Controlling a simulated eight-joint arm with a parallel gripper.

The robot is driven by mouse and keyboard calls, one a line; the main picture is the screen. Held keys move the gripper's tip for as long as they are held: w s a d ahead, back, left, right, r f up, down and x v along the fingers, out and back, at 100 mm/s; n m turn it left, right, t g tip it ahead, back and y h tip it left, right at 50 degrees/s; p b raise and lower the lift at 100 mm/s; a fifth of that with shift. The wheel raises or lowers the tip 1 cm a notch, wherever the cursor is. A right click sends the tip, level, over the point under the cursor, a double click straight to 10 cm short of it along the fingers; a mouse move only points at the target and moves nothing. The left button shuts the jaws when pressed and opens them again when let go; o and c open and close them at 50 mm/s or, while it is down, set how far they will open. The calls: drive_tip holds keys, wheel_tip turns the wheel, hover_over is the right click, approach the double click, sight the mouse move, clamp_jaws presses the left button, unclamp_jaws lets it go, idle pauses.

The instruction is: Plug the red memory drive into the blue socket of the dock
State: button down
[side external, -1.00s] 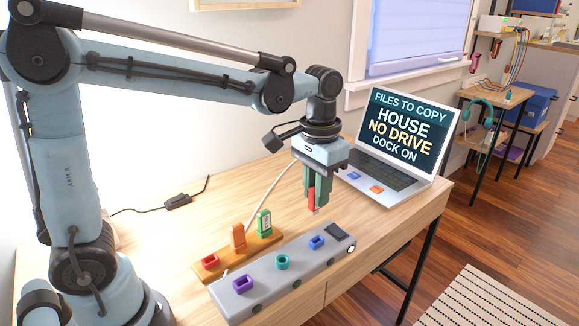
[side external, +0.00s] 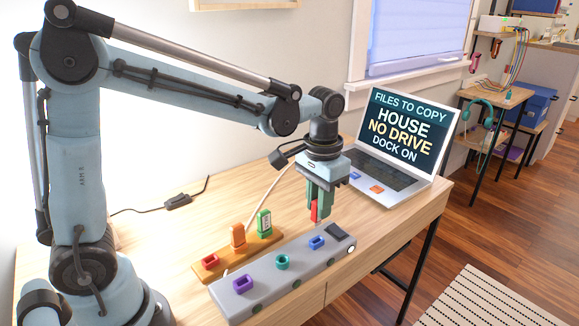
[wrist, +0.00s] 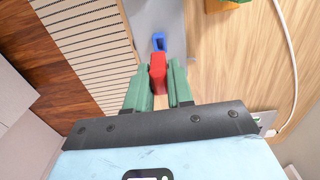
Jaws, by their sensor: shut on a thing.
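My gripper (side external: 319,202) is shut on the red memory drive (side external: 314,211), which hangs upright between the green fingers, above the dock. In the wrist view the red drive (wrist: 158,74) sits between the finger pads. The grey dock (side external: 262,288) lies on the desk with purple, teal and blue sockets on top. The blue socket (side external: 317,242) is at its right part, below the drive; in the wrist view the blue socket (wrist: 159,41) shows just beyond the drive. The drive is apart from the socket.
An orange holder (side external: 262,243) behind the dock bears an orange drive (side external: 238,236), a green drive (side external: 264,223) and a red socket (side external: 210,261). An open laptop (side external: 395,150) stands behind right, its screen reading "NO DRIVE, DOCK ON". A pale cable runs behind the holder.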

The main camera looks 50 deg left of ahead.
sight(318, 221)
drive_tip(key=shift+f, duration=1.45)
drive_tip(key=shift+f, duration=1.2)
idle(0.4)
drive_tip(key=c, duration=0.9)
unclamp_jaws()
wheel_tip(318, 221, up, 12)
drive_tip(key=shift+r, duration=0.1)
drive_tip(key=s+a+f+t, duration=0.4)
drive_tip(key=s+t, duration=0.3)
drive_tip(key=s, duration=0.2)
drive_tip(key=shift+s+f, duration=0.35)
